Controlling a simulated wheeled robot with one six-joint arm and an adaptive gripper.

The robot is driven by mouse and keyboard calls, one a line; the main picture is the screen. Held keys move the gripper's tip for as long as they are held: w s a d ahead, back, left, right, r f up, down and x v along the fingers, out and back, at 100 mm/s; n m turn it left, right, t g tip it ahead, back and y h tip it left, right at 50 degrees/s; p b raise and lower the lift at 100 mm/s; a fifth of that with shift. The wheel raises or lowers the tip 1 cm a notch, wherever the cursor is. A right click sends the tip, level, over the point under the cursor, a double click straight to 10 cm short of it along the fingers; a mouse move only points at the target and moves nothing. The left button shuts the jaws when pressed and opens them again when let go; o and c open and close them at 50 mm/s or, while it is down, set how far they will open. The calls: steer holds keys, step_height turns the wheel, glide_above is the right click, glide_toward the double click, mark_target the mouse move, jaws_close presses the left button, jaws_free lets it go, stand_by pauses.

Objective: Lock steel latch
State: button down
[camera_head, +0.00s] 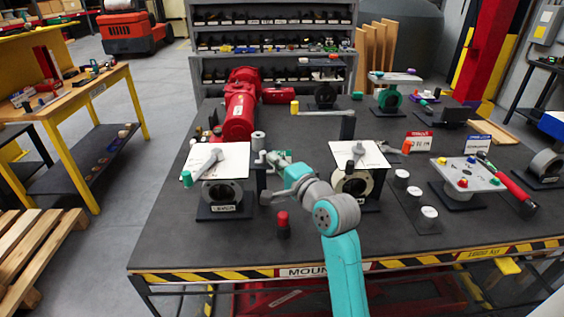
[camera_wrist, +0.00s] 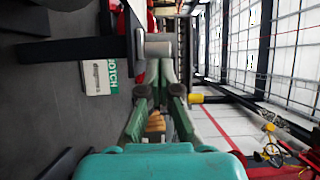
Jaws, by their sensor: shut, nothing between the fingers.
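My gripper (camera_head: 268,162) is at the end of my teal arm, near the middle of the table. It is shut and empty, and its fingers (camera_wrist: 159,78) point away from the wrist camera. Just beyond the fingertips stands a dark post (camera_head: 261,182) with a grey cylindrical knob (camera_head: 258,141) on top. In the wrist view this post (camera_wrist: 70,49) lies sideways, with the grey knob (camera_wrist: 139,44) near the fingertips. I cannot tell whether they touch. No part is clearly labelled as the steel latch; its locked state cannot be read.
A white plate with a grey lever (camera_head: 208,158) is left of my gripper; another lever (camera_head: 357,152) is right. A red-capped black post (camera_head: 283,224) stands in front. A red valve body (camera_head: 241,105) is behind. The table's front-left area is clear.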

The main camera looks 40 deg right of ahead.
steer(key=shift+w+a, duration=0.6)
steer(key=shift+a, duration=0.2)
